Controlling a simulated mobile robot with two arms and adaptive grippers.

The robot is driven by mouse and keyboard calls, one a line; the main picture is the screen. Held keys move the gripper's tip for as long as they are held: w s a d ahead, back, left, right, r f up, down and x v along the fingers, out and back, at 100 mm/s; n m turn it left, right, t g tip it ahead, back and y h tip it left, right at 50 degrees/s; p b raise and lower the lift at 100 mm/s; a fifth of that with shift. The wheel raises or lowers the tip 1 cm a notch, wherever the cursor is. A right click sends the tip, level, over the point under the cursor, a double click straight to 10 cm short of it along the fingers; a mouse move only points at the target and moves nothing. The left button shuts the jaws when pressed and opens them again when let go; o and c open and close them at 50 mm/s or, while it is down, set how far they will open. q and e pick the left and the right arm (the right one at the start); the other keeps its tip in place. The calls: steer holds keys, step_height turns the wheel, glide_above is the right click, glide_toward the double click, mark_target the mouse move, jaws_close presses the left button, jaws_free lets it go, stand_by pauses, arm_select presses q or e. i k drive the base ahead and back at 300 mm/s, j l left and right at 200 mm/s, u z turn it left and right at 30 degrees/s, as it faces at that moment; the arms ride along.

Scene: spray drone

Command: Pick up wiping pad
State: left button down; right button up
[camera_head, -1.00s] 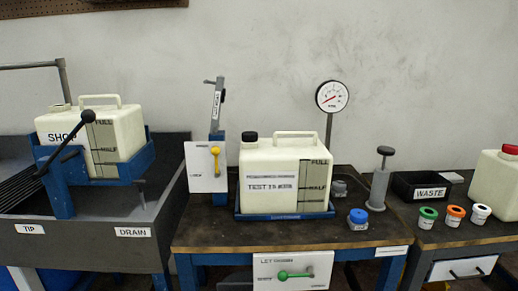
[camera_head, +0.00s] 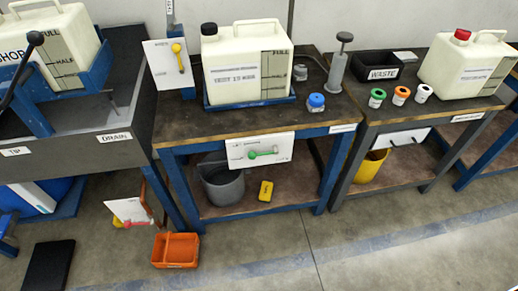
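No item is labelled as a wiping pad. A small yellow block (camera_head: 266,190) with a dark mark lies on the lower shelf of the middle bench, right of a grey bucket (camera_head: 222,186); it is too small to tell whether it is the pad. Neither of my grippers is in view.
The middle bench (camera_head: 340,115) holds a white tank (camera_head: 246,65), a blue-capped jar (camera_head: 316,103) and a hand pump (camera_head: 337,65). An orange tray (camera_head: 176,250) sits on the floor. The floor in front of the benches (camera_head: 400,250) is mostly clear.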

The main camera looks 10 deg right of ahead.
mark_target(265, 193)
steer(key=i+l+u, duration=0.15)
steer(key=u, duration=0.25)
steer(key=i+l+u, duration=0.1)
steer(key=u, duration=0.35)
steer(key=i+l+u, duration=0.1)
steer(key=l, duration=0.35)
steer(key=i+l+u, duration=0.1)
steer(key=l, duration=0.4)
steer(key=i+l+u, duration=0.1)
steer(key=l, duration=0.4)
steer(key=i+l, duration=0.2)
steer(key=l, duration=0.3)
steer(key=i+u, duration=0.05)
